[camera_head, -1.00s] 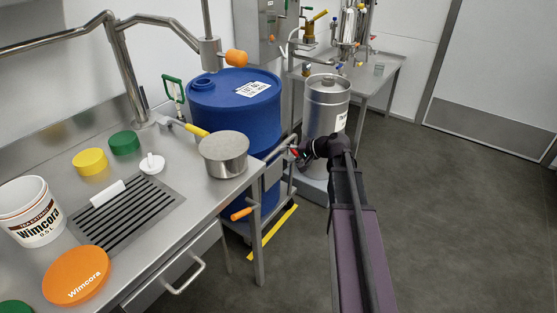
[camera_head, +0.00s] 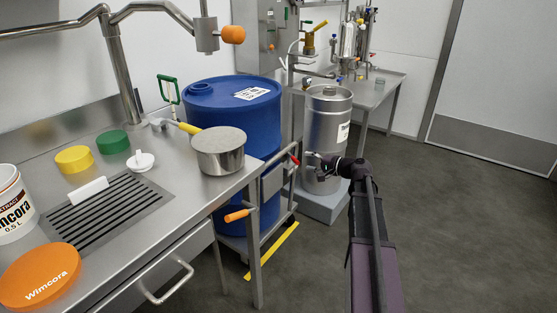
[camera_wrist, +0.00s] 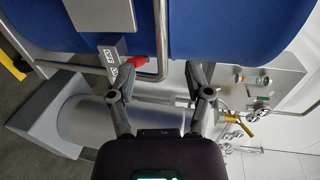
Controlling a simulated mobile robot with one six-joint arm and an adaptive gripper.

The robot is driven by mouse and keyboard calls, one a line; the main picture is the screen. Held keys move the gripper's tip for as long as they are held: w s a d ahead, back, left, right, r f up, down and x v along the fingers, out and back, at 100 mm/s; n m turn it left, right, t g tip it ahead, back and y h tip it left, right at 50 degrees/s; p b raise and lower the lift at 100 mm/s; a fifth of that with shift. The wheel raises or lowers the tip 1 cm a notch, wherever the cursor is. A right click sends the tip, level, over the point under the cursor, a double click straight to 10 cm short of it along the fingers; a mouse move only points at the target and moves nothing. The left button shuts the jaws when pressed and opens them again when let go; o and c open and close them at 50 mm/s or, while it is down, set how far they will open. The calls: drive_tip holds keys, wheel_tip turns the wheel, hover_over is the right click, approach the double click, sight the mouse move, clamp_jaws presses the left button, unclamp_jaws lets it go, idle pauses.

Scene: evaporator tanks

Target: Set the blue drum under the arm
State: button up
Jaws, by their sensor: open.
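The blue drum (camera_head: 232,105) stands upright on a wheeled trolley (camera_head: 271,183) beside the bench end, with a white label on its top. It also shows in the wrist view (camera_wrist: 225,28). The trolley has a metal push handle and a red lever (camera_head: 294,159). My gripper (camera_head: 314,166) is right of the handle; in the wrist view its fingers (camera_wrist: 158,78) are spread, with part of the handle bar seen between them. It holds nothing.
A steel keg (camera_head: 327,125) on a grey base (camera_head: 325,205) stands close behind my gripper. The bench (camera_head: 190,205) carries a pot (camera_head: 219,150), lids and a white tub (camera_head: 12,205). Yellow floor tape (camera_head: 272,251) runs beside the trolley. The floor at right is clear.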

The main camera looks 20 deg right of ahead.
sight(280, 156)
drive_tip(key=shift+a, duration=0.1)
drive_tip(key=b+x, duration=0.2)
drive_tip(key=x, duration=1.1)
drive_tip(key=shift+w+a+f+b, duration=0.1)
drive_tip(key=shift+w+a+b, duration=0.05)
drive_tip(key=shift+w+b, duration=0.2)
clamp_jaws()
